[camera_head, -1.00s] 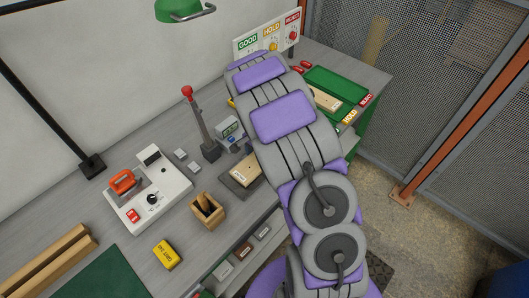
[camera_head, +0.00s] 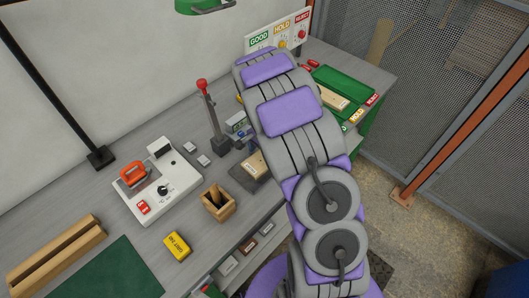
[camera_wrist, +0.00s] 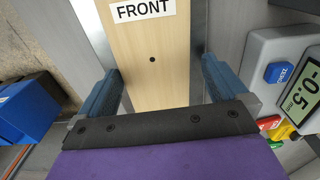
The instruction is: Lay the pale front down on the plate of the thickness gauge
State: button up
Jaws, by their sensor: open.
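The pale front (camera_wrist: 152,60) is a light wooden board with a FRONT label and a small dark hole, seen in the wrist view. My gripper (camera_wrist: 160,75) is open, with one blue finger on each side of the board; a gap shows on the right. In the head view the front (camera_head: 255,163) appears to lie on the dark plate (camera_head: 240,176), partly hidden by my arm. The thickness gauge (camera_head: 236,122) stands behind it; its display (camera_wrist: 302,97) reads about -0.5. My gripper is hidden in the head view.
A red-knobbed lever (camera_head: 213,118) stands left of the gauge. A wooden holder (camera_head: 218,206), a white device (camera_head: 158,183) and a yellow block (camera_head: 177,246) are on the bench. Green trays (camera_head: 345,85) with another pale board lie at the right, below a GOOD/HOLD/REJECT sign (camera_head: 278,32).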

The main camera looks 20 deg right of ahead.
jog(key=d+r, duration=0.1)
jog(key=r, duration=0.1)
jog(key=d+r, duration=0.1)
jog(key=r, duration=0.1)
jog(key=d+r+p, duration=0.1)
jog(key=r, duration=0.2)
jog(key=shift+w+d, duration=0.1)
jog(key=shift+d, duration=0.15)
jog(key=shift+a+r+p, duration=0.5)
jog(key=shift+a+r, duration=1.55)
jog(key=shift+r, duration=3.15)
jog(key=s+r+n, duration=0.3)
jog(key=s+r, duration=0.2)
jog(key=s, duration=0.4)
jog(key=s+a+n, duration=0.2)
jog(key=s+n, duration=0.1)
jog(key=s, duration=0.5)
jog(key=s+a+n+g+b, duration=0.1)
jog(key=s+a+n, duration=0.2)
jog(key=s, duration=0.6)
jog(key=s+a+r+n+b, duration=0.1)
jog(key=s+n, duration=0.3)
jog(key=s, duration=0.5)
jog(key=shift+s+a+g, duration=0.15)
jog(key=shift+a+g, duration=0.25)
jog(key=shift+a, duration=0.3)
